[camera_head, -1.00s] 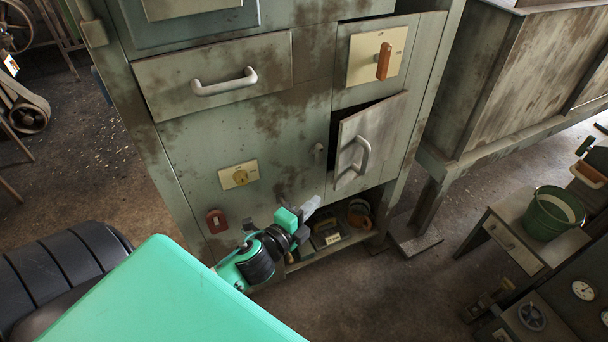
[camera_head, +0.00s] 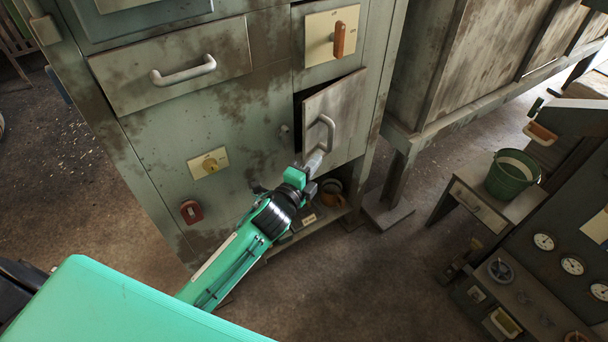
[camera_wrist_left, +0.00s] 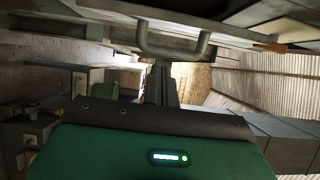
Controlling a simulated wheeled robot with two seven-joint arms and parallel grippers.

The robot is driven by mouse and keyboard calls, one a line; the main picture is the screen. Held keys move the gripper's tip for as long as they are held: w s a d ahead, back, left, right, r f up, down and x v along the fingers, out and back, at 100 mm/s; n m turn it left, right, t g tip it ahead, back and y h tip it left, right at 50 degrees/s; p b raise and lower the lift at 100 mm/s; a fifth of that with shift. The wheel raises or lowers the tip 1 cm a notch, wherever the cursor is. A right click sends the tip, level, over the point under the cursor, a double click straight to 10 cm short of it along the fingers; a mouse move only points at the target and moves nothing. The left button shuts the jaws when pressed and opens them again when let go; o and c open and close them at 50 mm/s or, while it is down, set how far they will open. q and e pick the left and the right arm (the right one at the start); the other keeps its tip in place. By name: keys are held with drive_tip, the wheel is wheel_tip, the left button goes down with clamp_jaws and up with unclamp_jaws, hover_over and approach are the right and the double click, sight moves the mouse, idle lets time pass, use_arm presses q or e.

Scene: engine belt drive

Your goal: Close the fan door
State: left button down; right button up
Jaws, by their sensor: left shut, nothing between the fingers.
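The fan door (camera_head: 344,103) is a small grey metal door on the right of the cabinet front. It stands ajar, with a dark gap along its left edge. Its curved handle (camera_head: 328,133) is on its outer face, and the handle also shows in the left wrist view (camera_wrist_left: 172,52). My left gripper (camera_head: 314,160) is shut and empty, with its fingertips at the door's lower left, just below the handle. In the left wrist view the fingers (camera_wrist_left: 161,82) point toward the handle; I cannot tell if they touch. My right gripper is not in view.
The cabinet has a drawer handle (camera_head: 184,71), an orange switch (camera_head: 339,39), a yellow knob plate (camera_head: 208,163) and a red padlock-like part (camera_head: 190,211). A low shelf below the door holds items. A green bucket (camera_head: 512,175) stands on a small table at right. Floor between is clear.

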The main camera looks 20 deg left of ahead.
sight(305, 153)
use_arm(q)
drive_tip(key=w+a, duration=0.3)
drive_tip(key=shift+w+a, duration=0.1)
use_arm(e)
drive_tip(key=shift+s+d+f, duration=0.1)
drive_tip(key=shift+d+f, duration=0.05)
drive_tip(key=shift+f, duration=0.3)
use_arm(q)
drive_tip(key=shift+a, duration=0.1)
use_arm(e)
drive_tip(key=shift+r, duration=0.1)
